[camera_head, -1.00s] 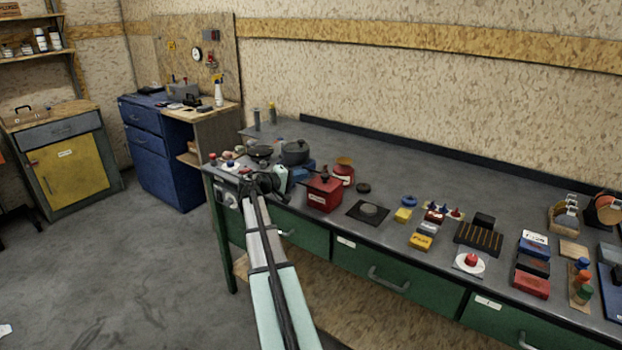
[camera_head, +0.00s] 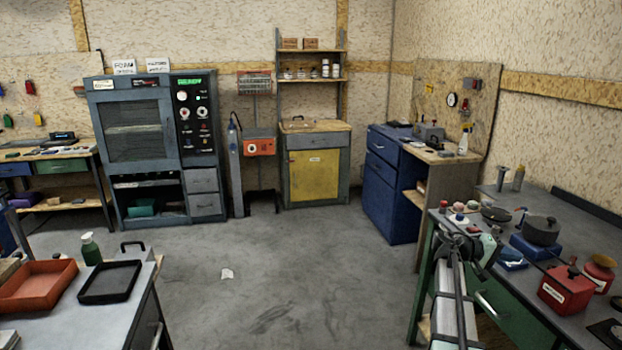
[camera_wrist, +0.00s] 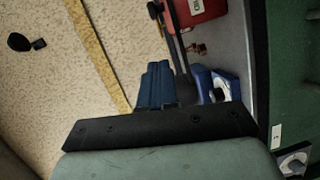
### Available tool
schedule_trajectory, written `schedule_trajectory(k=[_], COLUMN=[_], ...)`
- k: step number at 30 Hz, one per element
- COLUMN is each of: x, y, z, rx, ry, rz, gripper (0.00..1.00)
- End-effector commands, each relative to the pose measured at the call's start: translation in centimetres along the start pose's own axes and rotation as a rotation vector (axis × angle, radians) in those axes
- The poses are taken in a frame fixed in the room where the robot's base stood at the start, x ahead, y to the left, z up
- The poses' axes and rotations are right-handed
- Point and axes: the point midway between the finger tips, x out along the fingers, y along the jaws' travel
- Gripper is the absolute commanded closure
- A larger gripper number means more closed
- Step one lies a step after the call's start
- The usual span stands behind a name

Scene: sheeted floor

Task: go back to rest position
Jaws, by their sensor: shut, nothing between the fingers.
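My arm reaches from the bottom right of the head view along the green-fronted workbench (camera_head: 510,310). I cannot tell whether the gripper touches the bench.
At left, a second bench (camera_head: 120,318) carries a red tray (camera_head: 38,288), a black tray (camera_head: 110,283) and a green bottle (camera_head: 91,249). A grey oven cabinet (camera_head: 130,130), yellow cabinet (camera_head: 315,175) and blue drawers (camera_head: 392,205) line the back. The floor between is mostly clear.

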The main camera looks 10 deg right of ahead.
Motion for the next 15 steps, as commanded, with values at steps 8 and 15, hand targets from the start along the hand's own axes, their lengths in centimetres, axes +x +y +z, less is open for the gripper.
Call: schedule_trajectory(k=[8,15], x=[-1.2,-4.5], y=[-5.7,-14.1], z=[0.9,4.3], rx=[0.054,0.096], ry=[0.017,0.012], rz=[-0.291,-0.622], gripper=[1.00,1.00])
